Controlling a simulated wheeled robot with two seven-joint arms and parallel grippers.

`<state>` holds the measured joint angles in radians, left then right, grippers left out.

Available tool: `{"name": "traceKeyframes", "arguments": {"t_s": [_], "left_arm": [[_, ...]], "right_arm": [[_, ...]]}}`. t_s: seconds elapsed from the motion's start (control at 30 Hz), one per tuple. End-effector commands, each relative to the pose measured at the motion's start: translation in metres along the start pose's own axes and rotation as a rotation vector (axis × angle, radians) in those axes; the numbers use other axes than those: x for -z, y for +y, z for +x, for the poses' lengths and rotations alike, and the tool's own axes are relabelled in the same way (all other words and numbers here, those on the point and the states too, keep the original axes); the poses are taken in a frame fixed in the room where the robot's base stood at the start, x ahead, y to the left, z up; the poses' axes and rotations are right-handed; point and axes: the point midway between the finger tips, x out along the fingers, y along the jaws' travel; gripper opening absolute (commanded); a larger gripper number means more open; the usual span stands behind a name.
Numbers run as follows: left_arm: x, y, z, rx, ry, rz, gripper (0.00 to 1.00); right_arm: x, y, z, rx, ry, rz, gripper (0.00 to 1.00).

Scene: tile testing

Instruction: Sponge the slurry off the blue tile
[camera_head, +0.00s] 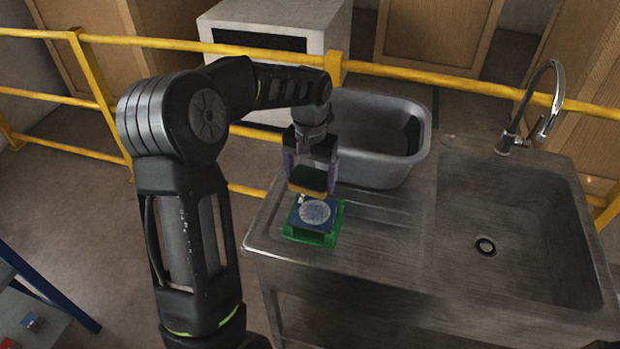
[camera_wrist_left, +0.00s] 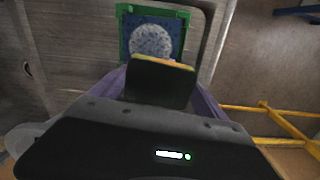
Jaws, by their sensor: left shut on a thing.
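The blue tile (camera_head: 300,221) sits in a green holder (camera_head: 311,238) on the metal drainboard, near its left front corner. A round grey slurry patch (camera_head: 314,212) covers the middle of the tile; it also shows in the left wrist view (camera_wrist_left: 151,42). My left gripper (camera_head: 309,176) is shut on a sponge (camera_head: 309,192) with a dark body and a yellowish edge. The sponge is at the tile's far edge and hides part of it; I cannot tell if they touch. In the left wrist view the sponge (camera_wrist_left: 160,84) sits between the purple fingers. My right gripper is not in view.
A grey tub (camera_head: 385,170) stands behind the holder on the drainboard. The sink basin (camera_head: 510,225) with a curved tap (camera_head: 550,115) is on the right. A yellow railing (camera_head: 450,75) runs behind. The drainboard right of the holder is clear.

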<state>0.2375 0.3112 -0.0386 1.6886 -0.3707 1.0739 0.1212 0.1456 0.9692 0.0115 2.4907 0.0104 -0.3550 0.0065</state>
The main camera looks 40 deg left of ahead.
Motion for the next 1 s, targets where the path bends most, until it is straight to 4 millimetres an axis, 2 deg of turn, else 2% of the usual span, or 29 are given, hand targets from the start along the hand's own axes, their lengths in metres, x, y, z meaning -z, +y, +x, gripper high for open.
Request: {"name": "traceKeyframes", "arguments": {"t_s": [0.1,0.37,1.0], "left_arm": [[0.0,0.0,-0.015,0.0,0.001,0.0,0.53],[0.0,0.001,-0.034,0.0,0.001,0.0,0.53],[0.0,0.001,-0.035,0.0,0.001,0.001,0.53]], "right_arm": [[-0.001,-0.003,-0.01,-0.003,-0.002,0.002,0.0],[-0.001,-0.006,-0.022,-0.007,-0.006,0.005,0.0],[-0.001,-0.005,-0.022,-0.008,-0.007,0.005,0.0]]}}
